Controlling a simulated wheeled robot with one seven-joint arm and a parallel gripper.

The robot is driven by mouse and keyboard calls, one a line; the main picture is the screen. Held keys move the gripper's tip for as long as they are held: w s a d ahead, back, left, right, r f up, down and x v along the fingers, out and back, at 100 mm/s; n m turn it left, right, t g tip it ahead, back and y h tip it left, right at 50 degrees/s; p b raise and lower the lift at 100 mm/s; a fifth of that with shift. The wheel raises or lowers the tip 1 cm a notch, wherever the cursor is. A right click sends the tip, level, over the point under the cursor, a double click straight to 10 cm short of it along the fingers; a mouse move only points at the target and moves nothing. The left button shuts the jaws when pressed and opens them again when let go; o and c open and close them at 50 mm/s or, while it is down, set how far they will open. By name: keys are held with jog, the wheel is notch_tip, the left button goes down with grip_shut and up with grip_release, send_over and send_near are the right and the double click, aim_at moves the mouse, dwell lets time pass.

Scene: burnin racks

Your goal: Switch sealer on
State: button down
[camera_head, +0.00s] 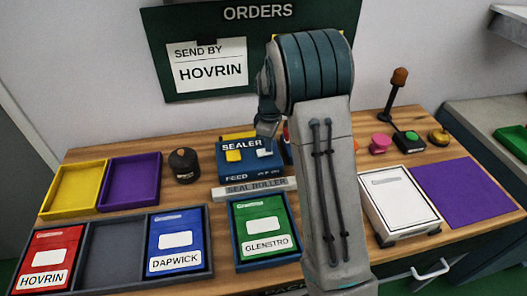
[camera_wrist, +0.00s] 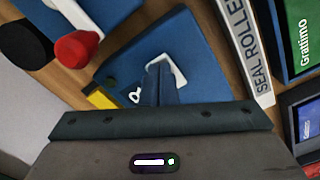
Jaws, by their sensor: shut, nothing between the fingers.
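The sealer (camera_head: 258,172) is a blue box labelled SEALER and FEED on the wooden table, left of my arm in the head view. A yellow patch and a pale patch show on its top. In the wrist view, its blue top (camera_wrist: 122,58) carries a white-edged plate (camera_wrist: 179,72) and a white ring mark. My gripper (camera_wrist: 160,70) is shut and empty, with its fingertips over this plate. I cannot tell whether they touch it. The fingers hide the plate's middle, and I cannot make out the switch or its position. In the head view, my gripper (camera_head: 267,128) is at the sealer's upper right.
The seal roller (camera_head: 255,188) lies before the sealer, with a green packet (camera_head: 265,222) in front. A red knob (camera_wrist: 77,48) is close left of the fingers in the wrist view. A dark round object (camera_head: 184,165) stands left of the sealer. A purple mat (camera_head: 465,190) lies right.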

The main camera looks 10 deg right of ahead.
jog(key=shift+f, duration=0.25)
jog(key=shift+r, duration=0.1)
jog(key=shift+r+p, duration=2.25)
jog(key=shift+r, duration=1.25)
jog(key=s+r+m+t, duration=0.1)
jog(key=s+r+m, duration=0.2)
jog(key=s, duration=0.6)
jog(key=s+r+m+t, duration=0.1)
jog(key=s+r+m, duration=0.3)
jog(key=s, duration=0.6)
jog(key=s+r+m+t, duration=0.1)
jog(key=s+r+m, duration=0.2)
jog(key=s, duration=0.7)
jog(key=shift+a+r+m, duration=0.15)
jog(key=shift+r+m, duration=0.25)
jog(key=shift+m, duration=0.6)
